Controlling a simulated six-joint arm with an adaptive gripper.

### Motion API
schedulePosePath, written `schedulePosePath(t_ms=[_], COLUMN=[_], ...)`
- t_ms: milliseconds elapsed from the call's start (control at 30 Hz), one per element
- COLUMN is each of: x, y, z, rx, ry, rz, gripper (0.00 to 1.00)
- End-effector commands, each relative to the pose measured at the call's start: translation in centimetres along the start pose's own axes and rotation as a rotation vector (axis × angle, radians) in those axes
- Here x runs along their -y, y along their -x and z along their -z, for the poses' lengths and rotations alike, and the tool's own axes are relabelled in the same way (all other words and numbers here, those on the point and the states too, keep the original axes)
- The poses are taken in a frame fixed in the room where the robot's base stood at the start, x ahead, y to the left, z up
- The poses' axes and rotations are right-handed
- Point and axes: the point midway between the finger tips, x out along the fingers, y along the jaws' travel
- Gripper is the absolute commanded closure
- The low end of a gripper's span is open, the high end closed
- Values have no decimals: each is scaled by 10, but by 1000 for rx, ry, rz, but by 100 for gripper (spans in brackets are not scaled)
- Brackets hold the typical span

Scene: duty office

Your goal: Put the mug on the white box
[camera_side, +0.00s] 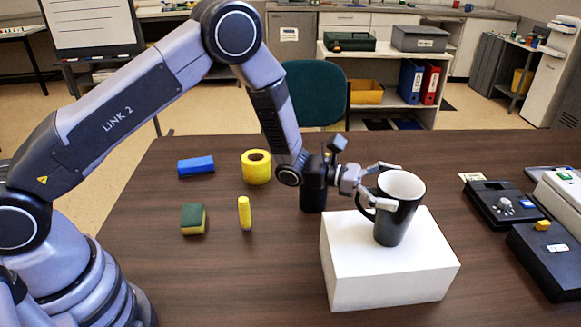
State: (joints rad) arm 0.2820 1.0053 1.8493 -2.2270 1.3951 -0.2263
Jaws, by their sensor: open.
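A black mug (399,214) with a white inside stands upright on top of the white box (350,262). Its handle faces left, toward my gripper. The box sits on the brown table, right of the middle. My gripper (386,185) is open and reaches in from the left at the mug's upper part. One finger shows behind the rim and the other lies near the handle. I cannot tell whether either finger touches the mug.
Left of the box lie a blue block (196,166), a yellow tape roll (256,168), a green-and-yellow sponge (193,220) and a yellow stick-like item (245,213). Dark devices (503,204) stand at the right. The table's front middle is clear.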

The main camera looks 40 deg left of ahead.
Motion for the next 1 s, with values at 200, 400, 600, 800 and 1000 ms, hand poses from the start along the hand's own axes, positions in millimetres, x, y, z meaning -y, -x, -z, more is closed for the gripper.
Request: schedulePosePath(t_ms=[200, 400, 600, 800, 1000], x=[-1, -2, -1, 1, 34], y=[13, 57, 97, 117, 124], z=[-2, -2, -3, -4, -57], rx=[-2, -2, 0, -1, -31], ry=[0, 3, 1, -3, -153], rz=[-3, -6, -4, 5, 180], gripper=[0, 0, 0, 0, 0])
